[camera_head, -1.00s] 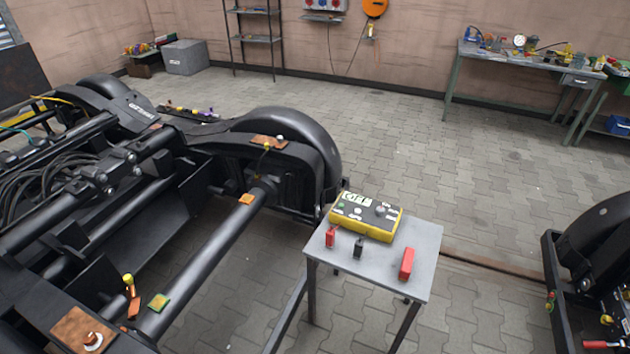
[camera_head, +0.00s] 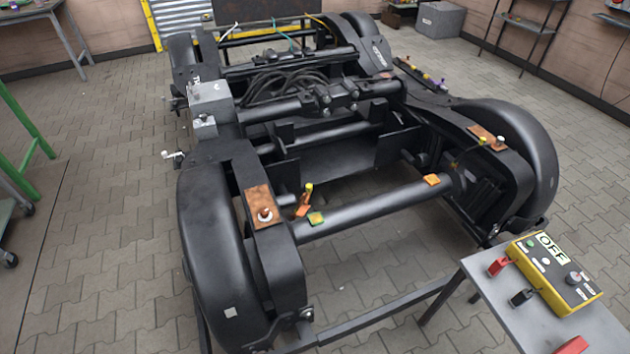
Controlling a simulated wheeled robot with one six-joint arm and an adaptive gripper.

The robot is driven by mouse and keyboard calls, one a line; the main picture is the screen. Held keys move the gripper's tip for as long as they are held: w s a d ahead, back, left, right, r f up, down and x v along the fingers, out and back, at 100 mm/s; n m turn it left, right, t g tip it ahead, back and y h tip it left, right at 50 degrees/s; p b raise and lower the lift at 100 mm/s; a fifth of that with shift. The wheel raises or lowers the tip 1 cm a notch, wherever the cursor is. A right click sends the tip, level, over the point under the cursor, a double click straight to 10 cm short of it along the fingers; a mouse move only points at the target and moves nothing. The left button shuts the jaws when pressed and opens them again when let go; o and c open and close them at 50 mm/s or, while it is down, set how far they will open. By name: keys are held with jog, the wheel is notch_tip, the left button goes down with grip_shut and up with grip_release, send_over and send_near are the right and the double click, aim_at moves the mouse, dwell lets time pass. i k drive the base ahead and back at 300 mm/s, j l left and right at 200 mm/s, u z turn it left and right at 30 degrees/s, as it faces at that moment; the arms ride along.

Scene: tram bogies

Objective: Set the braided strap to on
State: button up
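I cannot tell for sure which part is the braided strap. A small orange piece with a yellow tip (camera_head: 304,202) stands at the near end of the bogie's black cross tube (camera_head: 375,207). At the tube's far end are an orange patch (camera_head: 432,180), a second copper plate (camera_head: 480,133) and a yellow-tipped dark piece (camera_head: 482,142). My gripper is not in view.
A white handle (camera_head: 174,155) juts from the bogie's left. Paved floor (camera_head: 110,180) lies clear at left.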

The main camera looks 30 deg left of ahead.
aim_at(303, 199)
jog(key=i+u, duration=0.35)
jog(key=i, duration=0.15)
jog(key=i+u, duration=0.4)
jog(key=i, duration=0.1)
